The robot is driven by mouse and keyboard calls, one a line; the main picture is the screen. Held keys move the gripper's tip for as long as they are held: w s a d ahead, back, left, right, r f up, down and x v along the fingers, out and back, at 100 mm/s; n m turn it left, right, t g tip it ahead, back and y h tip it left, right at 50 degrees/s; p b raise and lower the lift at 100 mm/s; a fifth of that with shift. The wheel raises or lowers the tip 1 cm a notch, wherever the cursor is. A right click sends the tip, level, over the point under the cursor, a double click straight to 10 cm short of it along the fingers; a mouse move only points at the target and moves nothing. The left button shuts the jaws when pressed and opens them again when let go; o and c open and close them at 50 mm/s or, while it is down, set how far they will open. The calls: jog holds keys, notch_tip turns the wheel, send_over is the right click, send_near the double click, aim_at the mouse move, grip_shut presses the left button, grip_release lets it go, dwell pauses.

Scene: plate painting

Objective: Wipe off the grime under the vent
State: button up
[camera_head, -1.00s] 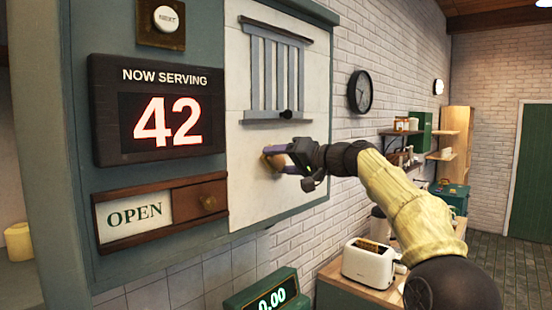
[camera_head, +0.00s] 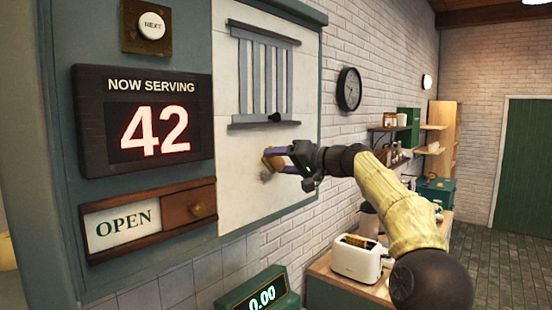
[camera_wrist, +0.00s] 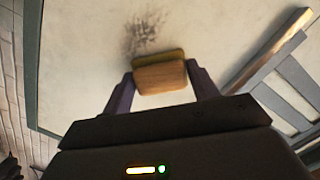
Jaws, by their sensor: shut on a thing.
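The vent (camera_head: 263,78) is a grey-blue slatted grille with a dark knob on the white panel (camera_head: 232,185); part of it also shows at the right of the wrist view (camera_wrist: 285,85). My gripper (camera_head: 280,158) is below the vent, shut on a tan block-like sponge (camera_wrist: 160,75) with a darker yellow-brown far layer. The sponge is at or very near the panel; I cannot tell if it touches. A dark speckled grime patch (camera_wrist: 143,33) shows just beyond the sponge in the wrist view. In the head view only a faint smudge (camera_head: 266,176) shows below the sponge.
Left of the panel are the "NOW SERVING 42" display (camera_head: 147,120), the OPEN slider sign (camera_head: 125,228) and a NEXT button (camera_head: 151,26). A wall clock (camera_head: 349,89) hangs to the right. A toaster (camera_head: 357,258) and a green 0.00 readout (camera_head: 262,297) are below.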

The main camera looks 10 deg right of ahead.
jog(key=shift+w+d, duration=0.3)
jog(key=shift+d, duration=0.1)
jog(key=shift+w+d+r+p, duration=0.15)
jog(key=shift+w+d+p, duration=0.2)
jog(key=shift+p, duration=0.4)
jog(key=shift+w+d+p, duration=0.45)
jog(key=shift+d+p, duration=0.15)
jog(key=shift+d, duration=0.05)
jog(key=shift+w+d+p, duration=0.4)
jog(key=shift+d+p, duration=0.2)
jog(key=shift+f, duration=0.2)
